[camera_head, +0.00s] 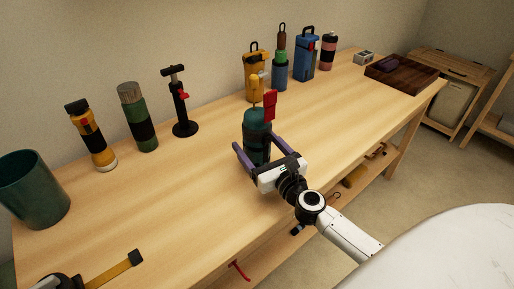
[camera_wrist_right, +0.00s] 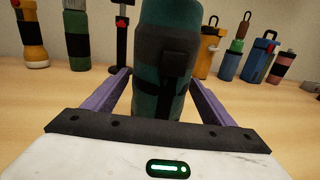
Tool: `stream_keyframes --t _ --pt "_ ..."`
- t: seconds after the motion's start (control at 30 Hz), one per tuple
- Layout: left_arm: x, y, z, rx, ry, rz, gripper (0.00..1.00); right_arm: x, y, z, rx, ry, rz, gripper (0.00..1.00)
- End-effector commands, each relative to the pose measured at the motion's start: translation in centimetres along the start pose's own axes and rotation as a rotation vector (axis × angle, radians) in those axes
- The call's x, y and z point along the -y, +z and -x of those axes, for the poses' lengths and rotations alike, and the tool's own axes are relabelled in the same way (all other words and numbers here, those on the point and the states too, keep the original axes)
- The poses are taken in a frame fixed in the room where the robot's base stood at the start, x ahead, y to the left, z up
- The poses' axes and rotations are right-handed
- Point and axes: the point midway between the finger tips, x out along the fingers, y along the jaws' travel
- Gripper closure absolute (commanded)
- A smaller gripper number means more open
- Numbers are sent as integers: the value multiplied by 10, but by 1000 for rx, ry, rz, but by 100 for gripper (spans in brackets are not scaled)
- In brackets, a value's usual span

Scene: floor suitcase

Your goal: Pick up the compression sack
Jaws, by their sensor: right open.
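The compression sack, which I take to be the dark teal cylinder with black bands (camera_head: 257,142), stands upright on the wooden workbench. My right gripper (camera_head: 255,150) is open, with its two purple fingers on either side of the sack. In the right wrist view the sack (camera_wrist_right: 166,65) stands between the fingers (camera_wrist_right: 160,88), with visible gaps to both. Its top is cut off there. A red piece (camera_head: 270,104) shows at its top in the head view; I cannot tell if it belongs to the sack. My left gripper is not in view.
On the workbench (camera_head: 190,185), a flashlight (camera_head: 92,138), green cylinder (camera_head: 138,120), black stand (camera_head: 181,105) and several bottles line the wall side.

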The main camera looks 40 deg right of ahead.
Motion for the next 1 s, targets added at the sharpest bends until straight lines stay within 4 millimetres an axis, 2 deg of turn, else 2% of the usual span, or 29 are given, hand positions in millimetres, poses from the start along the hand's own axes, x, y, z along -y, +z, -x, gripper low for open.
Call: stream_keyframes --t 0.03,0.3,0.33,0.53,0.63,1.0 --pt "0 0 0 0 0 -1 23 0 0 0 0 0 0 28" --pt "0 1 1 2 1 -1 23 0 0 0 0 0 0 73" --pt "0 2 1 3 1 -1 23 0 2 0 3 0 0 76" --pt "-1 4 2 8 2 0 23 0 3 0 3 0 0 76" --pt "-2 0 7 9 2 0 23 0 11 0 4 1 0 76" --pt "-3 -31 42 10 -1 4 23 0 82 0 5 2 2 76"
